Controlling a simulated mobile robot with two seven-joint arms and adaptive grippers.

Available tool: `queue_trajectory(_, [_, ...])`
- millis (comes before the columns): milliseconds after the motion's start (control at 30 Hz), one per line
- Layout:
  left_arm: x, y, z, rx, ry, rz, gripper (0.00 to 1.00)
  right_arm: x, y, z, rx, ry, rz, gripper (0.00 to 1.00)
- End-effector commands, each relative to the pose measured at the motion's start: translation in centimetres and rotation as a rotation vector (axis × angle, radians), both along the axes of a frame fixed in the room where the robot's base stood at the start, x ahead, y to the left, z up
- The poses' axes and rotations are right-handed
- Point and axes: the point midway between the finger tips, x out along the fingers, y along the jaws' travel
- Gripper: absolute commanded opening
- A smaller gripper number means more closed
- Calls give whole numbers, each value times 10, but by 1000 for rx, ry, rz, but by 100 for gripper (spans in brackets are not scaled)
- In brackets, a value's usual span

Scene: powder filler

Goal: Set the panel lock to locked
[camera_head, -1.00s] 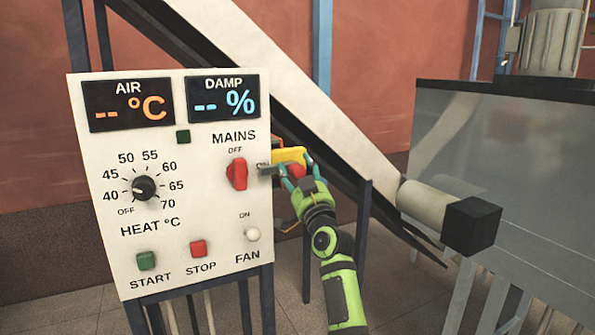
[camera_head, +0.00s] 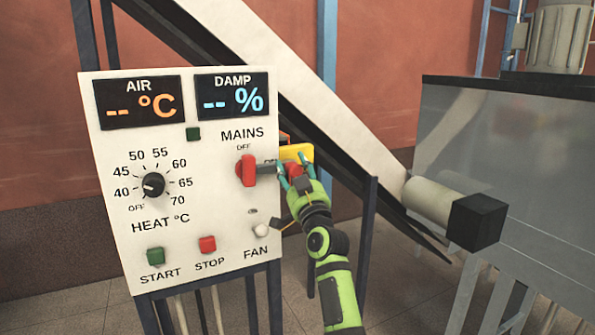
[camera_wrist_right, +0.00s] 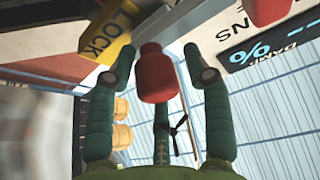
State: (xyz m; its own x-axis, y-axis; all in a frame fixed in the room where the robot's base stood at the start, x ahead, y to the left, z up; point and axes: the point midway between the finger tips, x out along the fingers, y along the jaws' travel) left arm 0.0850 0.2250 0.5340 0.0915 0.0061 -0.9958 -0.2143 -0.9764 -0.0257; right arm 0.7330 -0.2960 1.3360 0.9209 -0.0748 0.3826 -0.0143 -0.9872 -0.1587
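The panel lock is a yellow block (camera_head: 302,153) at the right edge of the white control panel, with a red knob (camera_head: 293,168) below it. In the right wrist view the yellow block (camera_wrist_right: 109,37) reads LOCK, and the red knob (camera_wrist_right: 157,78) stands between my fingers. My right gripper (camera_head: 296,180) is at the knob. In the right wrist view the fingers of this gripper (camera_wrist_right: 160,72) are apart, with a visible gap on each side of the knob. The lock's position marking cannot be read. My left gripper is not in view.
A slanted chute (camera_head: 330,125) runs behind. A large grey tank (camera_head: 520,160) stands at the right.

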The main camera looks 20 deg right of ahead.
Motion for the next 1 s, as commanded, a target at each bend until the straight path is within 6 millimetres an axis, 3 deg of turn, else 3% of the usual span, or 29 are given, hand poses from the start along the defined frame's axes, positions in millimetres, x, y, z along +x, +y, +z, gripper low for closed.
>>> queue_trajectory(467, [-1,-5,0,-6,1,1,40,-8,0,-7,1,6,-1,58])
queue_trajectory(1000, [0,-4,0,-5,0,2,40,-96,11,-41,-1,4,0,58])
